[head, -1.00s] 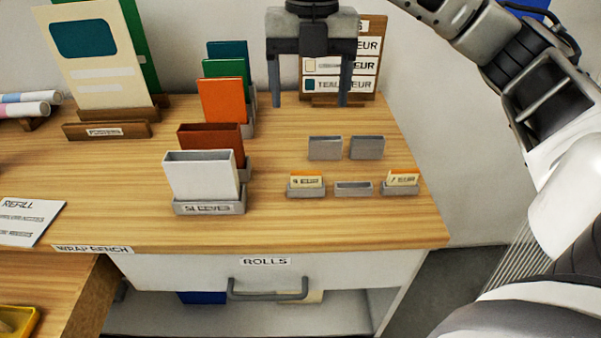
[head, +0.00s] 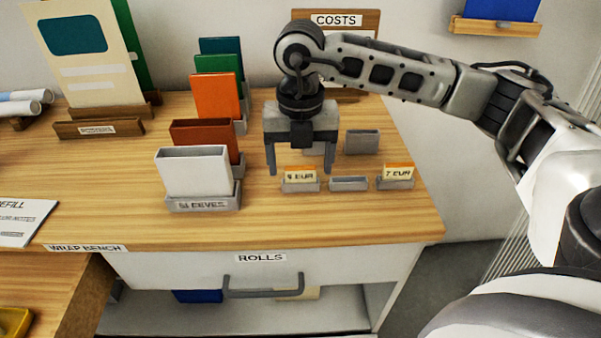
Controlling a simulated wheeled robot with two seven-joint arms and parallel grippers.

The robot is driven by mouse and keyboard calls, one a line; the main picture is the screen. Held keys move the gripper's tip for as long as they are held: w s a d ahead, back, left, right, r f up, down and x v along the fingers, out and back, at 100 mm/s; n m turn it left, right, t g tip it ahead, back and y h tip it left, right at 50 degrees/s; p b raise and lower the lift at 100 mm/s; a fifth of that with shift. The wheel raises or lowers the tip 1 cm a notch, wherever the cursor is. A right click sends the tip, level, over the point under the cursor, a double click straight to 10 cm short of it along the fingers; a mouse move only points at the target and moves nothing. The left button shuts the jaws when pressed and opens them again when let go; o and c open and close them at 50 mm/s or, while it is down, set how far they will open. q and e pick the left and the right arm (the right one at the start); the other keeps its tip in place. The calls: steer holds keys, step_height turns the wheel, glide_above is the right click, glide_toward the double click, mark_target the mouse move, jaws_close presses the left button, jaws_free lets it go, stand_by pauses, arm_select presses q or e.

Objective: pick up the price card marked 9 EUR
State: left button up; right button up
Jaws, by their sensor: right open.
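The price card (head: 300,174), which seems to read 9 EUR, has an orange top edge. It stands upright in the left small grey holder (head: 300,187) on the wooden bench. My right gripper (head: 301,167) is open and empty, pointing down, with one finger to each side of the card in the picture. Its fingers appear just behind or above the card; I cannot tell the exact gap, and no contact shows. A second card (head: 398,173) reads 7 EUR in the right holder (head: 395,185). My left gripper is out of view.
An empty small holder (head: 349,184) stands between the cards. A grey box (head: 362,141) is behind them, another partly hidden by my gripper. The sleeve rack (head: 203,203) stands left. The COSTS board (head: 355,94) is at the back. The bench front is clear.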

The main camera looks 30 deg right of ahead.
steer(key=shift+f, duration=0.55)
steer(key=c, duration=1)
